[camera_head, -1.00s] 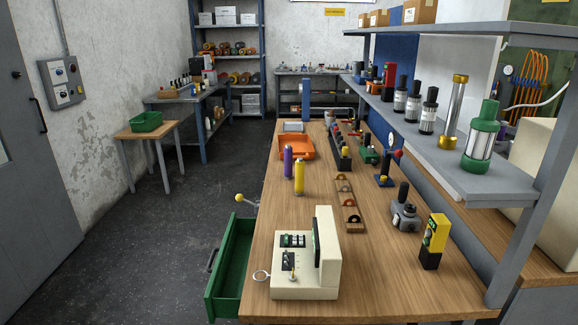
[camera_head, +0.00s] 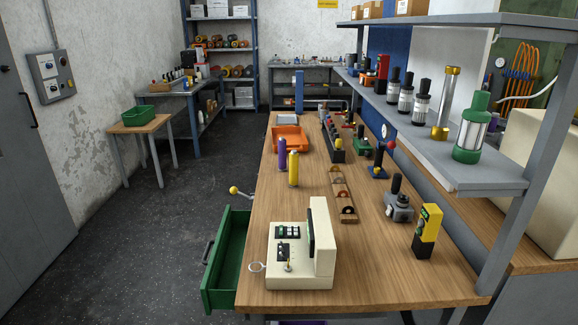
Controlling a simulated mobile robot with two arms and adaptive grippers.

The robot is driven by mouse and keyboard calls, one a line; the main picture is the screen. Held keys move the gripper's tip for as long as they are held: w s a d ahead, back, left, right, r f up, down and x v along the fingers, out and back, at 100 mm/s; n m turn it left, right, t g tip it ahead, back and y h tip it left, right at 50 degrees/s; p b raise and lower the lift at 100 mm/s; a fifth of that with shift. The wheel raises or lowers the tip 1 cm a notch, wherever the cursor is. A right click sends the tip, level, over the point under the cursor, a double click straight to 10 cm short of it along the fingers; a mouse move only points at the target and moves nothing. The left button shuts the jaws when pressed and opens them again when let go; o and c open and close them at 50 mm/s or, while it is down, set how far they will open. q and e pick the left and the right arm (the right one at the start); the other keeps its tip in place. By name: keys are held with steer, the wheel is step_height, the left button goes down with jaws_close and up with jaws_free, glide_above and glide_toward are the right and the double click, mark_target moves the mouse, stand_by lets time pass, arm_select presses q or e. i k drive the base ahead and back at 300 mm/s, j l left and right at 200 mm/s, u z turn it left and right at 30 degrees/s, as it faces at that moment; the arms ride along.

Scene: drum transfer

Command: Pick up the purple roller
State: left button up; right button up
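A purple roller (camera_head: 282,154) stands upright on the wooden workbench (camera_head: 380,262), behind and left of a yellow roller (camera_head: 293,169). The yellow one stands close to it; I cannot tell whether they touch. Both stand just in front of an orange tray (camera_head: 289,139). Neither of my grippers shows in the head view.
A cream control box (camera_head: 290,252) stands at the bench's near left. An open green drawer (camera_head: 228,262) and a yellow-knobbed lever (camera_head: 235,190) stick out on the left. A wooden rack (camera_head: 342,193) lies mid-bench. A grey shelf (camera_head: 440,158) overhangs the right.

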mark_target(281, 142)
steer(key=k+l+z, duration=0.15)
steer(key=k+z, duration=0.3)
steer(key=k, duration=0.2)
steer(key=z, duration=1.75)
steer(key=j+z, duration=0.15)
steer(key=j, duration=0.3)
steer(key=k+j+z, duration=0.2)
steer(key=j, duration=0.25)
steer(key=j+z, duration=0.15)
steer(key=j, duration=0.35)
steer(key=k+j+z, duration=0.15)
steer(key=j, duration=0.25)
steer(key=k+j, duration=0.15)
steer(key=j, duration=0.25)
steer(key=k+j, duration=0.1)
steer(key=j, duration=0.35)
steer(key=k+j, duration=0.15)
steer(key=j, duration=0.25)
steer(key=k+j, duration=0.15)
steer(key=j, duration=0.25)
steer(key=k+j, duration=0.1)
steer(key=j, duration=0.35)
steer(key=k+j, duration=0.15)
steer(key=j, duration=0.25)
